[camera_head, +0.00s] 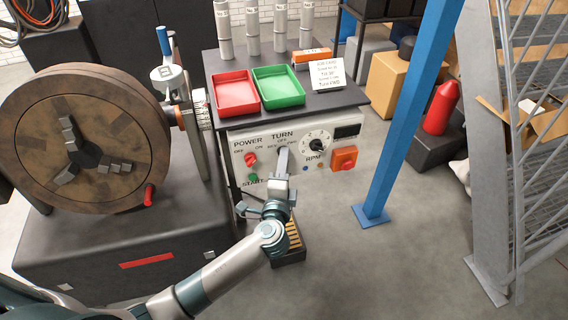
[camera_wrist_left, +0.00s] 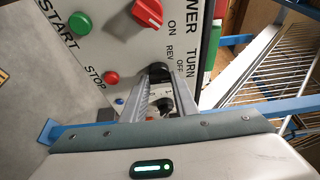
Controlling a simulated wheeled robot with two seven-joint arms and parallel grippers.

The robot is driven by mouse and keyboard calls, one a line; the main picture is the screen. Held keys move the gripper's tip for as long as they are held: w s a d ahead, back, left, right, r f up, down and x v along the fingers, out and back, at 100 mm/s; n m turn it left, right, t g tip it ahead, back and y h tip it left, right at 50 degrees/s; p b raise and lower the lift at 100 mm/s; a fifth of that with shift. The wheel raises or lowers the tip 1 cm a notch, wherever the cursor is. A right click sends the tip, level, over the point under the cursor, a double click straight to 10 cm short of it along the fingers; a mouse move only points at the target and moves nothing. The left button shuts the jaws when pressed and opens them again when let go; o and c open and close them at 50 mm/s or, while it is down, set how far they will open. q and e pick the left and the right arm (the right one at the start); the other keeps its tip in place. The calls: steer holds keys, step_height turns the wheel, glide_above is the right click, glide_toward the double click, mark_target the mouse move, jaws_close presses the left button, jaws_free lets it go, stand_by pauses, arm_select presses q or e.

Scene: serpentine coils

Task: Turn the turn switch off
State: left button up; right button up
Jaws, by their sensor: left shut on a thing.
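The control panel (camera_head: 266,163) is on the front of the bench beside the lathe. Its turn switch is hidden behind my left gripper (camera_head: 283,158) in the head view, under the TURN label with REV, OFF and FWD marks. In the left wrist view the turn switch is a dark knob (camera_wrist_left: 158,69) between the fingertips of my left gripper (camera_wrist_left: 160,78). The fingers are shut on it. I cannot tell which mark the knob points to. My right gripper is not in view.
The panel also has a red power switch (camera_head: 250,159), a green START button (camera_head: 253,178), an RPM dial (camera_head: 317,145) and an orange-red box (camera_head: 344,158). The lathe chuck (camera_head: 85,140) stands left. A blue post (camera_head: 408,110) rises at right, with clear floor before it.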

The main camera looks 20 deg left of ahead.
arm_select(q)
steer(key=shift+f, duration=0.1)
steer(key=o, duration=1.1)
steer(key=shift+c, duration=0.2)
steer(key=shift+s, duration=0.1)
steer(key=b+v, duration=0.3)
steer(key=v, duration=1.4)
steer(key=shift+s, duration=0.2)
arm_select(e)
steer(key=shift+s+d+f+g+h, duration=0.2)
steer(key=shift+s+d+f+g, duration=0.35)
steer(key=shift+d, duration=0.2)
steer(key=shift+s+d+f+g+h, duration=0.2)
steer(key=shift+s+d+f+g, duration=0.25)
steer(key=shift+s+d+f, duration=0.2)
arm_select(q)
steer(key=shift+a, duration=0.1)
